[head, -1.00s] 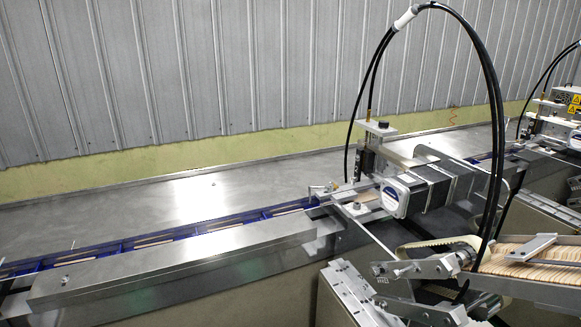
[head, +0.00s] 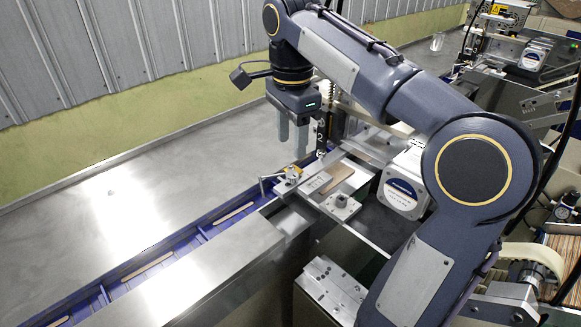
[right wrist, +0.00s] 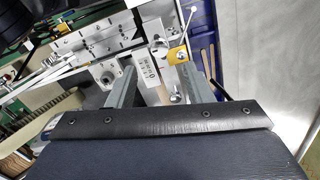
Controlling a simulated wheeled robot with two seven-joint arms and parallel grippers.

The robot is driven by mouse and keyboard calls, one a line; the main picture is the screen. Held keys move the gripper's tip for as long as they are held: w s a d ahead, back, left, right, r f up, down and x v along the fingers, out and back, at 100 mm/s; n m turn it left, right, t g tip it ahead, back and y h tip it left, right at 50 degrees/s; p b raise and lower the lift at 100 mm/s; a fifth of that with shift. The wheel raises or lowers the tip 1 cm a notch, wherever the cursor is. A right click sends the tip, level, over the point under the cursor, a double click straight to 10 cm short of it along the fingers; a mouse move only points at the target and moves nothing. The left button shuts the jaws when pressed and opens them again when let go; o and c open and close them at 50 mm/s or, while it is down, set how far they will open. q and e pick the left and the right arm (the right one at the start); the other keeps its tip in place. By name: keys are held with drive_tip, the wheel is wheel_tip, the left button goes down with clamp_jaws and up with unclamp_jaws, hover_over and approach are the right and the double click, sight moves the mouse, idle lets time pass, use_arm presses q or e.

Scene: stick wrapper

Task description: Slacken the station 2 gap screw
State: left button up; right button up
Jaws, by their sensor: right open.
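The station's gap fixture (head: 330,184) is a metal block and plate beside the blue conveyor channel. I cannot tell for sure which of these is the gap screw. In the right wrist view a marked scale plate (right wrist: 151,66) lies beside the yellow part (right wrist: 177,54) and the lever with its pale ball end (right wrist: 190,18). My right gripper (head: 292,138) points down, open and empty, above the lever and yellow part, apart from them. My left gripper is out of view.
The blue channel (head: 195,240) holds several wooden sticks, with a steel cover (head: 215,275) in front. A motor (head: 403,185) stands right of the fixture. A second station (head: 520,50) is at the back right. The steel deck (head: 130,190) is mostly clear.

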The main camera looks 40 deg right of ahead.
sight(292, 174)
drive_tip(key=shift+f, duration=0.25)
wheel_tip(292, 174, down, 7)
drive_tip(key=shift+b, duration=0.8)
drive_tip(key=c, duration=1)
